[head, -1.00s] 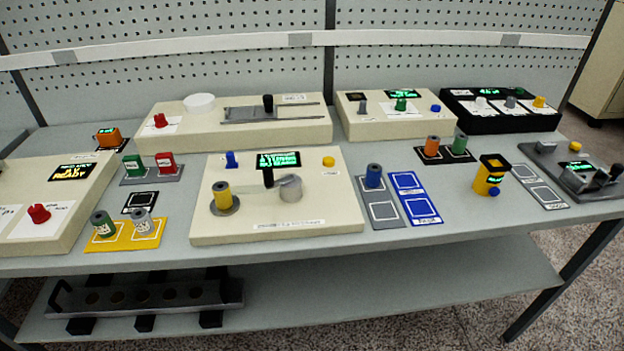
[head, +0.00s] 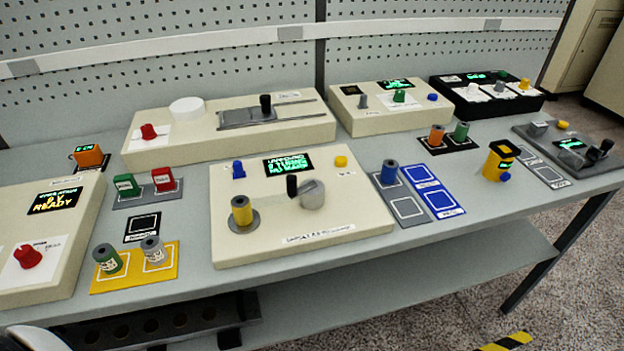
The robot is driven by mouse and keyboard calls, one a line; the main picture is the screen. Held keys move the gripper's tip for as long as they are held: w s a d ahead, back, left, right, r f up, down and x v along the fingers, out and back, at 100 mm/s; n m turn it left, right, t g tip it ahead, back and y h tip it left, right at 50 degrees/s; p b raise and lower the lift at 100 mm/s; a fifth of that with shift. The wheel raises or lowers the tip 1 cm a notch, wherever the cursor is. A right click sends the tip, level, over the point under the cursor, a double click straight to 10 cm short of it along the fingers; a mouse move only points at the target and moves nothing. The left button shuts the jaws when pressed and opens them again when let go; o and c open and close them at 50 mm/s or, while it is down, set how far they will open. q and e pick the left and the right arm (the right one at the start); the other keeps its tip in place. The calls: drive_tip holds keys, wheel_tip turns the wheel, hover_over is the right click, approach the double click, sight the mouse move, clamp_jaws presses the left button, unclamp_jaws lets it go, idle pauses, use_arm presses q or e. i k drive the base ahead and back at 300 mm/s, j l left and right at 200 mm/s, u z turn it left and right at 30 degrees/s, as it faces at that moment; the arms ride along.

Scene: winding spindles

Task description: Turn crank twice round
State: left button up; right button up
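The crank shows in the head view on the cream winding box (head: 240,160) in the middle of the table. It has an upright black handle (head: 292,186) beside a round grey metal hub (head: 313,194); the handle stands on the hub's left. A yellow spool (head: 241,211) stands upright on a grey disc at the box's front left. A small black screen (head: 289,166) with green text is behind the crank; its text is hard to read, but one line looks like "0 TURNS". Neither of my grippers is in view, and nothing touches the crank.
The space above the box is clear.

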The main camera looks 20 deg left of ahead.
sight(311, 191)
drive_tip(key=j+z, duration=0.1)
drive_tip(key=j, duration=0.4)
drive_tip(key=k+j, duration=0.15)
drive_tip(key=j, duration=0.4)
drive_tip(key=k+j+z, duration=0.15)
drive_tip(key=j, duration=0.35)
drive_tip(key=i, duration=0.05)
